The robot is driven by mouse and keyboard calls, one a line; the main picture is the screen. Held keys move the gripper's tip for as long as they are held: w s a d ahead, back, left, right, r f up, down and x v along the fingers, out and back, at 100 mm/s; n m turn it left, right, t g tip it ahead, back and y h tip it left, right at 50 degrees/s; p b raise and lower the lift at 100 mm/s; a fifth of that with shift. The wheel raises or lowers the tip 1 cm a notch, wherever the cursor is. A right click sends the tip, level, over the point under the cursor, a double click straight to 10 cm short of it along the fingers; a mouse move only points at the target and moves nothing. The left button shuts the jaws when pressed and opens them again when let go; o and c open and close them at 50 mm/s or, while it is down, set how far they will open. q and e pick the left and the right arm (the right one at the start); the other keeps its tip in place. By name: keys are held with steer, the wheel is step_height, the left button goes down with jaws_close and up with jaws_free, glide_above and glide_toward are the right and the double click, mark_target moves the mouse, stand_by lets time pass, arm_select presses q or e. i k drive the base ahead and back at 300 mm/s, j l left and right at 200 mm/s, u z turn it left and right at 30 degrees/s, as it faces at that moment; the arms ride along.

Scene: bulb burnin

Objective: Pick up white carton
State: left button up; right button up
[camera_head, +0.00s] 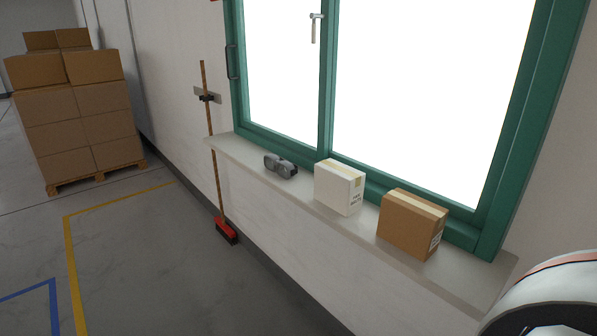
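A white carton (338,187) with a tan tape strip on top and dark print on its right side stands upright on the window sill (323,213). It sits between a grey object on its left and a brown carton on its right, apart from both. Nothing covers its front. Neither of my grippers shows in the head view; only a white, rounded part at the lower right corner, which seems to be mine, is visible.
A brown carton (410,225) and a grey device (280,166) share the sill below the green window frame (327,80). A red broom (226,231) leans on the wall. Stacked boxes (75,115) stand on a pallet at left. The floor in front is clear.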

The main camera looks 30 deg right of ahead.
mark_target(338, 185)
steer(key=i+j+z, duration=0.1)
steer(key=i+z, duration=0.3)
steer(key=i+j+z, duration=0.2)
steer(key=i+z, duration=0.2)
steer(key=i, duration=0.1)
